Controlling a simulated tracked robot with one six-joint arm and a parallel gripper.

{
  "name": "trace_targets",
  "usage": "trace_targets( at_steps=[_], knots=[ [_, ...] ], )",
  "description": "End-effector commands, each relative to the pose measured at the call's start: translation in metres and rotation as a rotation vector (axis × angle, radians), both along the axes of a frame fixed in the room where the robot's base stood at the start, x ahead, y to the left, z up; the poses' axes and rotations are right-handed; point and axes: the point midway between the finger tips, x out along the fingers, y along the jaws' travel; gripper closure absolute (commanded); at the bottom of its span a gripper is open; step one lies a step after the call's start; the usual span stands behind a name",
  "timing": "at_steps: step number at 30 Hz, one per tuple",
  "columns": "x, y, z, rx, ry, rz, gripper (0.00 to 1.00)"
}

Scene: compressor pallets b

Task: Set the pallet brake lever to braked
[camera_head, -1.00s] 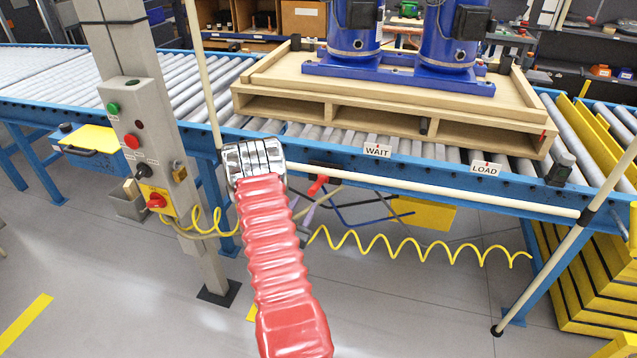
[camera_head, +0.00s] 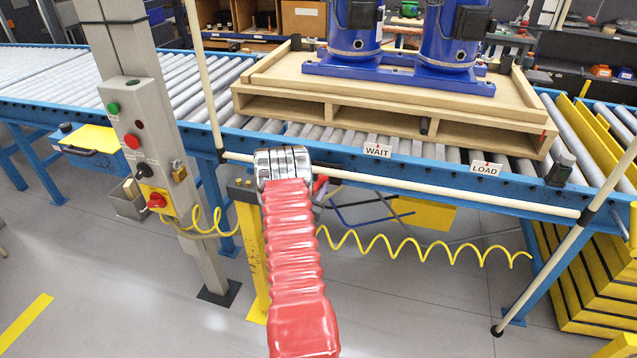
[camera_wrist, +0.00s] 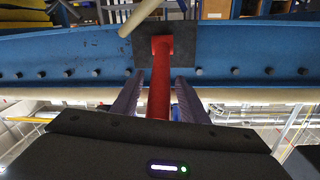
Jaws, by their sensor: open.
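The red brake lever (camera_wrist: 160,72) shows in the wrist view. Its upper end meets a dark plate (camera_wrist: 178,46) on the blue conveyor beam, and its shaft runs down toward me. My gripper (camera_wrist: 158,84) is open, with one finger on each side of the shaft and a gap visible on both sides. The lower end of the lever is hidden behind my gripper body. In the head view my red-sleeved arm hides most of the lever and gripper. The pallet (camera_head: 385,123) sits on the conveyor rollers, carrying two blue compressors (camera_head: 447,38).
A cream rail (camera_head: 440,188) runs along the conveyor front, close to my wrist. A yellow post (camera_head: 253,255) stands left of my arm. The grey control column (camera_head: 150,130) is farther left, with a coiled yellow cable (camera_head: 400,247) hanging below the conveyor.

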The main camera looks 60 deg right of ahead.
Motion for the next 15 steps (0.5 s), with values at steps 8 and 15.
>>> trace_targets(
  at_steps=[8, 15],
  knots=[
    [0.001, -0.016, 0.000, 0.000, 0.001, 0.000, 0.60],
    [0.001, -0.016, 0.000, 0.000, 0.001, 0.000, 0.61]
  ],
)
